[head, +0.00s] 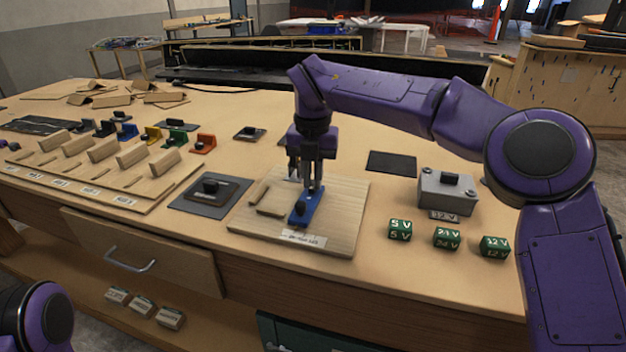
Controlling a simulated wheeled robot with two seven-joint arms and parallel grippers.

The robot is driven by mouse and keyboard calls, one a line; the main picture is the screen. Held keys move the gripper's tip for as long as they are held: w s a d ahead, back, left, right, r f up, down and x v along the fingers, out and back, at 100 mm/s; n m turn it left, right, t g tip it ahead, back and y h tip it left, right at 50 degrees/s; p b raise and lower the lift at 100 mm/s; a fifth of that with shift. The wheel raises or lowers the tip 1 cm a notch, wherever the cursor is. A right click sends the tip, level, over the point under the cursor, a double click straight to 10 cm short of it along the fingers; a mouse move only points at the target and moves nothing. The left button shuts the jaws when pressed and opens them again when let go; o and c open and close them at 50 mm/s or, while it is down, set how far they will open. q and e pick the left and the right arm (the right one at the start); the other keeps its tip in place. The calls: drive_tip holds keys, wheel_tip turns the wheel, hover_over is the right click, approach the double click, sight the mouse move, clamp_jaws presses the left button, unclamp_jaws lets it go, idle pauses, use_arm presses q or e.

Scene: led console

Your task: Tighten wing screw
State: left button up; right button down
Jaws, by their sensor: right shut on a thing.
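A blue block (308,207) sits on a light wooden board (343,208) at the middle of the bench. A dark knob stands on its near end. My right gripper (308,186) points straight down over the far part of the blue block. Its fingers are shut on what appears to be the wing screw, which the fingers mostly hide. Only a purple part of my left arm shows at the lower left; the left gripper is out of view.
A grey box (432,196) stands to the right, with green voltage blocks (446,238) in front of it. A dark square plate (188,205) with a black knob lies left of the board. A drawer (135,247) is below.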

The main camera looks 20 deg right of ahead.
drive_tip(key=shift+w+d+m, duration=0.1)
drive_tip(key=shift+m, duration=0.6)
drive_tip(key=shift+r+b, duration=0.1)
drive_tip(key=shift+b, duration=0.2)
drive_tip(key=c, duration=1.4)
unclamp_jaws()
drive_tip(key=shift+o, duration=1.3)
drive_tip(key=shift+w+d, duration=0.1)
drive_tip(key=shift+w, duration=0.05)
wheel_tip(320, 180, up, 10)
drive_tip(key=p, duration=0.2)
drive_tip(key=shift+p, duration=0.3)
drive_tip(key=shift+d+r, duration=0.1)
